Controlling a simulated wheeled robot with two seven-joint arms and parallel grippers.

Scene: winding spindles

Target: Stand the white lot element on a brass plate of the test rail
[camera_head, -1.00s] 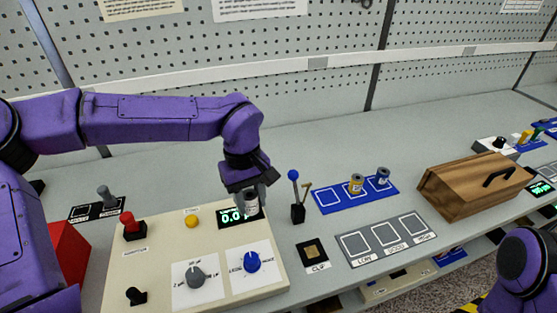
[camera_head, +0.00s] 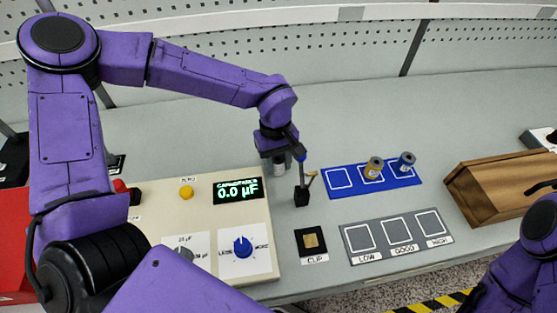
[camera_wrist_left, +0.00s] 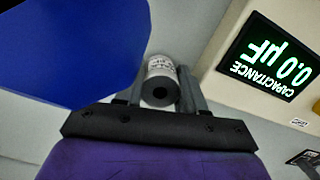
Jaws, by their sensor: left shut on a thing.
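My left gripper (camera_head: 279,160) is shut on a small cylinder with a white printed label. In the left wrist view this white element (camera_wrist_left: 161,78) sits between the two fingers, its dark-centred end facing the camera. In the head view it is mostly hidden by the gripper, which hangs just behind the lever (camera_head: 302,192). A brass plate (camera_head: 311,241) on a black base labelled CLIP lies in front of the lever, apart from the gripper. My right arm shows at the lower right, but its gripper is outside the view.
The beige meter panel (camera_head: 180,213) stands left of the lever; its display (camera_head: 238,190) reads 0.0 µF. A blue tray (camera_head: 339,179) holds a yellow cylinder (camera_head: 373,168) and a blue one (camera_head: 405,161). A grey tray (camera_head: 362,258) has empty squares. A wooden box (camera_head: 490,187) stands right.

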